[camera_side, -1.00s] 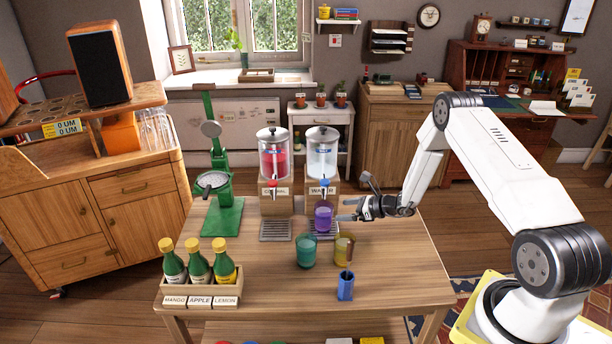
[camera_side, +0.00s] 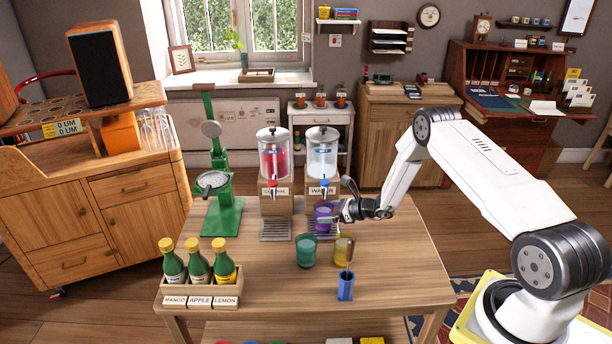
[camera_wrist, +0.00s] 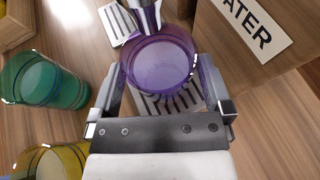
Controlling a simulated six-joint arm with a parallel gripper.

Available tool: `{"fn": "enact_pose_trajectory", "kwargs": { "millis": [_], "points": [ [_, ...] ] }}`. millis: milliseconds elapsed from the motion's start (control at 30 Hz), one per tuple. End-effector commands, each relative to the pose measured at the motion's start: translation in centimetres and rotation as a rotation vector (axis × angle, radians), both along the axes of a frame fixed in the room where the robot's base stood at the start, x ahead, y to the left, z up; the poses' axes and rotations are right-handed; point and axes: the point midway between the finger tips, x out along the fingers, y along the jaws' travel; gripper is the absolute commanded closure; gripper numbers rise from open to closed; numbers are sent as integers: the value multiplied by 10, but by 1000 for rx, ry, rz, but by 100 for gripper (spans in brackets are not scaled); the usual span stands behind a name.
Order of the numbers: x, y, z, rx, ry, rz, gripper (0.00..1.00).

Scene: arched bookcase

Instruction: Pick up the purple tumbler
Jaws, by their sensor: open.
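The purple tumbler (camera_side: 323,214) stands on the drip tray under the tap of the water dispenser. In the wrist view the tumbler (camera_wrist: 158,64) shows from above, between the two fingers of my gripper (camera_wrist: 160,88). The fingers are open, one on each side of it. I cannot tell whether either finger touches the glass. In the side view my gripper (camera_side: 340,214) reaches in from the right, level with the tumbler and partly covering it.
The water dispenser (camera_side: 321,165) stands right behind the tumbler, its metal tap (camera_wrist: 146,14) close over the rim. A teal tumbler (camera_side: 306,251) and a yellow tumbler (camera_side: 343,250) stand in front. A blue holder (camera_side: 345,287) and a bottle crate (camera_side: 199,290) are nearer the front edge.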

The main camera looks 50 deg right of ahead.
Motion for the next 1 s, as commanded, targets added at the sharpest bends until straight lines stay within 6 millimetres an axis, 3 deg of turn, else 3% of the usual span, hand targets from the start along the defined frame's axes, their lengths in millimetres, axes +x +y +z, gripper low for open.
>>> {"fn": "enact_pose_trajectory", "kwargs": {
  "millis": [200, 733, 767, 1000],
  "points": [
    [14, 6, -6, 1, 0, 0, 0],
    [15, 6, -7, 0, 0, -1, 0],
    [15, 6, -7, 0, 0, -1, 3],
    [15, 6, -7, 0, 0, -1, 79]
  ]
}}
